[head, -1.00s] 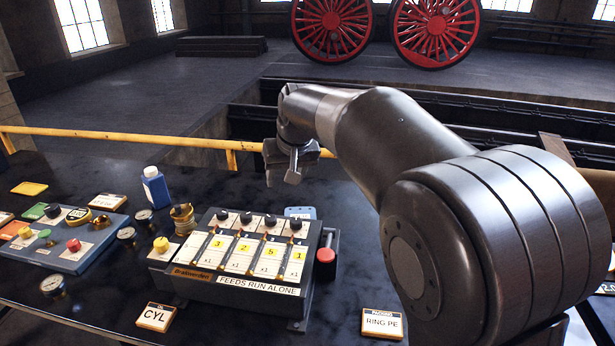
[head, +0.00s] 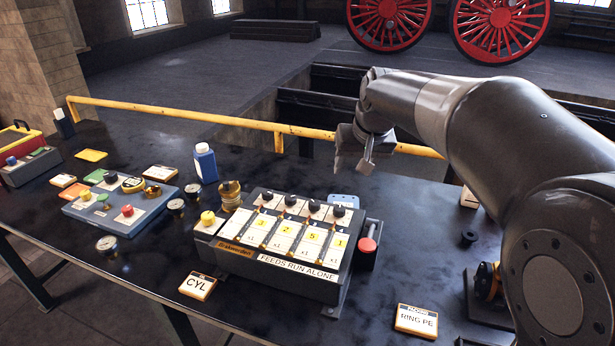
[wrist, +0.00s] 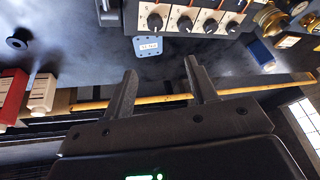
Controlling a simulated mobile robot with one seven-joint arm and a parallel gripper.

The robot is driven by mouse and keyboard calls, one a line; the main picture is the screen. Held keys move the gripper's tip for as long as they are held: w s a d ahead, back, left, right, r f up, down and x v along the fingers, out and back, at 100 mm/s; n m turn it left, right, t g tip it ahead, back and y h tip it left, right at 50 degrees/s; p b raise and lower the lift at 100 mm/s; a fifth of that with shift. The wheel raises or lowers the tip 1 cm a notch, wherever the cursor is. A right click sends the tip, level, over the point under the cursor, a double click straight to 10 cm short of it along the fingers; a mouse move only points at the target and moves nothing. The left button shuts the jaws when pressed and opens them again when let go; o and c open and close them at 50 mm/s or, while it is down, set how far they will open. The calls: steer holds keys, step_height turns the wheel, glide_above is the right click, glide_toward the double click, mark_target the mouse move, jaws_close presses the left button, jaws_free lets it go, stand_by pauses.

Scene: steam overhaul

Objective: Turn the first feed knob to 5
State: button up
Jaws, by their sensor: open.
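The feed box (head: 285,243) is a dark unit on the black bench, marked "FEEDS RUN ALONE". Several black feed knobs stand in a row along its back edge, the leftmost being (head: 267,195). The number cards below them read 3, 2, 5, 1 from left to right. The knobs also show upside down at the top of the wrist view, with white pointer lines on them (wrist: 155,21). My gripper (head: 362,165) is open and empty above the bench, behind and to the right of the box, apart from the knobs. Its two fingers (wrist: 158,82) show in the wrist view.
A red-ended lever (head: 367,244) sits on the box's right side. A yellow knob (head: 207,218) and a brass cup (head: 230,194) stand to its left. A blue bottle (head: 205,165) stands behind. A yellow rail (head: 220,122) runs along the bench's back. A blue tag (head: 343,200) lies behind the box.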

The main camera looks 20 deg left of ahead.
steer(key=w+a+f, duration=0.2)
steer(key=a, duration=0.8)
steer(key=h, duration=0.1)
glide_toward(267, 192)
steer(key=x, duration=0.8)
steer(key=shift+f, duration=0.4)
steer(key=c, duration=1)
steer(key=shift+o, duration=0.2)
